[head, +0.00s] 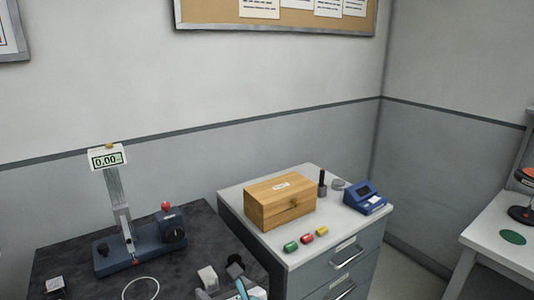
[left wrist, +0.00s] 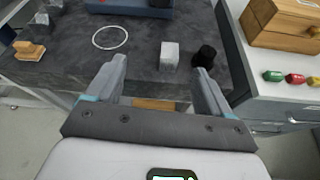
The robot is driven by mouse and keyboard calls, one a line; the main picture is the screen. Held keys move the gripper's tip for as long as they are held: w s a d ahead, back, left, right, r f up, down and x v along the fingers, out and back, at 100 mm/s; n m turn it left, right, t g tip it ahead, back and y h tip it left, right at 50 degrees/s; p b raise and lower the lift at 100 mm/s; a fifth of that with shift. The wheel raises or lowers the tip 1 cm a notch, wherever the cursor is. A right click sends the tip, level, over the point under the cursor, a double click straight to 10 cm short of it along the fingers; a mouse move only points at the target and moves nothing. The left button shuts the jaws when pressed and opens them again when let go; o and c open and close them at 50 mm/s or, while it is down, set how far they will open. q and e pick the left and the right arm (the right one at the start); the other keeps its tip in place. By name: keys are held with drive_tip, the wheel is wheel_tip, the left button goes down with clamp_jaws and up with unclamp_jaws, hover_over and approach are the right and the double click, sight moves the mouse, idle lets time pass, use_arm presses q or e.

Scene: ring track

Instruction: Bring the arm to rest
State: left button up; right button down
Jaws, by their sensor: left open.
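My left gripper (head: 226,291) shows at the bottom edge of the head view, in front of the dark bench. In the left wrist view its two fingers (left wrist: 161,75) are spread wide apart with nothing between them. A light grey block (head: 208,276) and a black cylinder (head: 236,267) stand on the bench just beyond the fingertips. They also show in the left wrist view as the grey block (left wrist: 169,55) and the black cylinder (left wrist: 204,56), the latter close to the right finger. My right gripper is not in view.
The dark bench (head: 190,225) holds a blue gauge stand (head: 140,250) reading 0.00 and a white ring (left wrist: 110,37). A wooden stamp-like block (left wrist: 28,50) lies at left. A drawer cabinet at right bears a wooden box (head: 280,202), small coloured pieces (head: 307,239) and a blue device (head: 365,197).

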use_arm(q)
drive_tip(key=s+a+f+n+g+h, duration=0.1)
drive_tip(key=s+f+n+g, duration=0.15)
drive_tip(key=f, duration=0.45)
drive_tip(key=s+a+f+n+g+h, duration=0.1)
drive_tip(key=s+a+f+g, duration=0.15)
drive_tip(key=f, duration=0.45)
drive_tip(key=s+f+n+g+h, duration=0.2)
drive_tip(key=s+f+n+h, duration=0.3)
drive_tip(key=s+f+n, duration=0.4)
drive_tip(key=s+d+f+n+g+h, duration=0.1)
drive_tip(key=s+f+n+g+h, duration=0.2)
drive_tip(key=s+f+n, duration=0.7)
drive_tip(key=f+n+h, duration=0.1)
drive_tip(key=n+h, duration=0.1)
drive_tip(key=n, duration=0.7)
drive_tip(key=shift+d+n, duration=0.1)
drive_tip(key=shift+n, duration=0.15)
